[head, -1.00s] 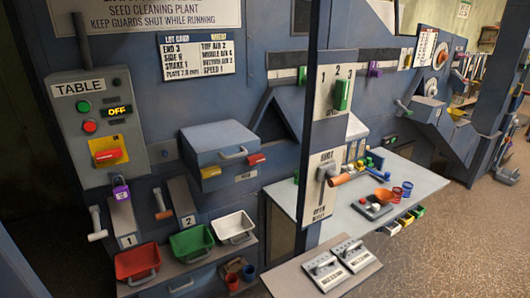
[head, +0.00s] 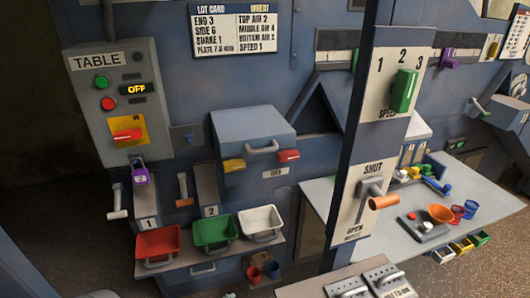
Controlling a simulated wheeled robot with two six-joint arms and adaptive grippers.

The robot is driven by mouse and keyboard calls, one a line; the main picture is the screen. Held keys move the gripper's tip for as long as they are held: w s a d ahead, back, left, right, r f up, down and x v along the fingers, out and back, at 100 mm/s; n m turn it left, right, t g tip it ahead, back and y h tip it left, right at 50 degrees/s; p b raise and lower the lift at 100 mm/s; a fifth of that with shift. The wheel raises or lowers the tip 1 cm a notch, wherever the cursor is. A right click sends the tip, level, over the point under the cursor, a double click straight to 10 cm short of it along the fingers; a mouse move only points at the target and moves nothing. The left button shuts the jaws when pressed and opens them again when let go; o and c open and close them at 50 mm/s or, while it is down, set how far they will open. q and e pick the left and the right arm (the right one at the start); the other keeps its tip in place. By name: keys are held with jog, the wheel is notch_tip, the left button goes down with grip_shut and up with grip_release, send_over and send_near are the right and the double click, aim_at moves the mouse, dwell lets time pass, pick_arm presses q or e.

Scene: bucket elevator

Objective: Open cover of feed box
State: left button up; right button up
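A blue-grey box (head: 250,155) with a sloped lid (head: 246,125) stands out from the machine wall in the head view. I take it as the feed box; the small plate (head: 275,173) below it is too small to read surely. Its lid is down. A grey bar handle (head: 262,148) sits on the front edge of the lid. A yellow latch (head: 233,165) is at the front left and a red latch (head: 289,156) at the front right. Neither of my grippers shows clearly in view.
A grey TABLE control panel (head: 125,100) reads OFF, left of the box. Red (head: 157,242), green (head: 214,230) and white (head: 261,221) bins stand on a shelf below. A blue post (head: 352,130) rises at right, before a worktable (head: 400,225).

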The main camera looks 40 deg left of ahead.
pick_arm(q)
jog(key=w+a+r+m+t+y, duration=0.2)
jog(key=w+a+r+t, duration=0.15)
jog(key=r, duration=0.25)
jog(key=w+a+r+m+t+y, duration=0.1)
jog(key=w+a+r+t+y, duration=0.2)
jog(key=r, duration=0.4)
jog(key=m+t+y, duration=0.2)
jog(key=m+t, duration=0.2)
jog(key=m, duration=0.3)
send_near(264, 152)
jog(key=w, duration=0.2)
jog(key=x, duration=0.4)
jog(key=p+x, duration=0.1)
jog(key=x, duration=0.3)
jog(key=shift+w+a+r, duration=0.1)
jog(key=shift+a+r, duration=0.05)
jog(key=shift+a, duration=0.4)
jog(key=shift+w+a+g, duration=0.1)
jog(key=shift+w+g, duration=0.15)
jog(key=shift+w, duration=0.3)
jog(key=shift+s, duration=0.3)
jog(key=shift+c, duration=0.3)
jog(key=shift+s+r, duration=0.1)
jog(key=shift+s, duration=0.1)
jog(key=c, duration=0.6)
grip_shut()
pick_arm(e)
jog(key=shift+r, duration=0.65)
